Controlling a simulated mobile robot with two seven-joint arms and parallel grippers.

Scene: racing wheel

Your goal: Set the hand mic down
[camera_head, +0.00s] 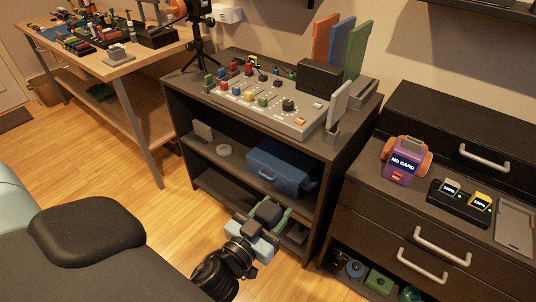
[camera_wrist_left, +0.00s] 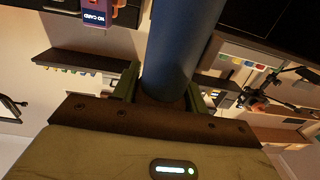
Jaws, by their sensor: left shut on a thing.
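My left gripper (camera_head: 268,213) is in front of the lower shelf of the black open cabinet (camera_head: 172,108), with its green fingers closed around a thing. In the left wrist view, a thick blue rounded body (camera_wrist_left: 178,45) stands between the green fingers and runs out of the top edge; it appears to be the hand mic. In the head view only a dark stub of the held thing shows between the fingers, and its far end cannot be made out. My right gripper is not in view.
A mixer panel (camera_head: 262,108) with coloured knobs covers most of the cabinet top. A blue case (camera_head: 280,170) fills the shelf's right part. On the drawer unit at right stand a purple device (camera_head: 400,160), a charger (camera_head: 460,200) and a grey tray (camera_head: 515,228).

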